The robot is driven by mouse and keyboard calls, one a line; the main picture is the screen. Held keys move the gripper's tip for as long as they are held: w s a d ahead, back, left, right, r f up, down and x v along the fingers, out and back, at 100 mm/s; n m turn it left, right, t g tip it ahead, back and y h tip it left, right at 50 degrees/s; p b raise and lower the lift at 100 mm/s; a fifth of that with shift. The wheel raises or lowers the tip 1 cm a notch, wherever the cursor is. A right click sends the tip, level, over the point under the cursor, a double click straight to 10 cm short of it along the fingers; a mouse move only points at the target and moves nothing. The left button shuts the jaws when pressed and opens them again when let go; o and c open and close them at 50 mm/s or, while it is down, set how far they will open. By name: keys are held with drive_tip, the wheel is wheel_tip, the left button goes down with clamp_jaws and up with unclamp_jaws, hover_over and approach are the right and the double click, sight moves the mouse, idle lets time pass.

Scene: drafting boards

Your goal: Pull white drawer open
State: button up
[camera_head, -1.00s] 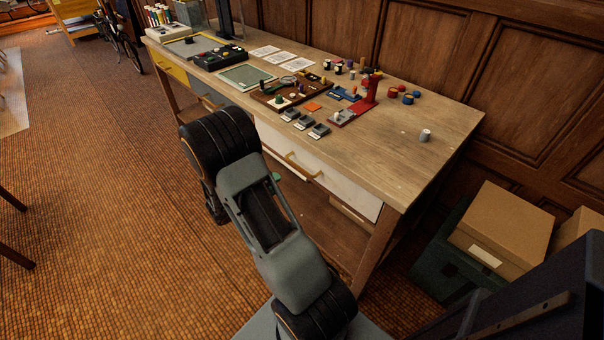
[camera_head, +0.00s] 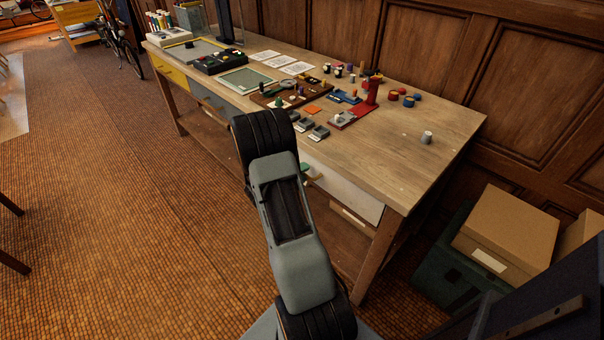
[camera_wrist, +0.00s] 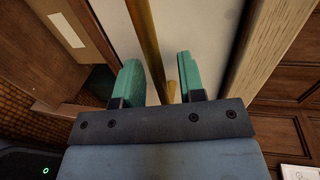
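The white drawer (camera_head: 352,193) is at the near right end of the wooden workbench, its front looking flush with the bench. My arm hides its left part in the head view. Its brass-coloured handle (camera_head: 317,178) shows just right of my arm. In the wrist view the white drawer front (camera_wrist: 205,28) fills the middle, and the handle bar (camera_wrist: 147,45) runs down between my fingers. My gripper (camera_wrist: 160,75) has green fingers, spread apart on either side of the handle, with a gap visible on the right. One green fingertip shows in the head view beside the handle.
The bench top (camera_head: 400,160) above the drawer holds small parts, a red stand (camera_head: 366,97) and a grey cylinder (camera_head: 426,137). Cardboard boxes (camera_head: 510,228) and a dark green crate (camera_head: 445,275) stand right of the bench.

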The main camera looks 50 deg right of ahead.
drive_tip(key=shift+c, duration=0.2)
clamp_jaws()
idle(0.4)
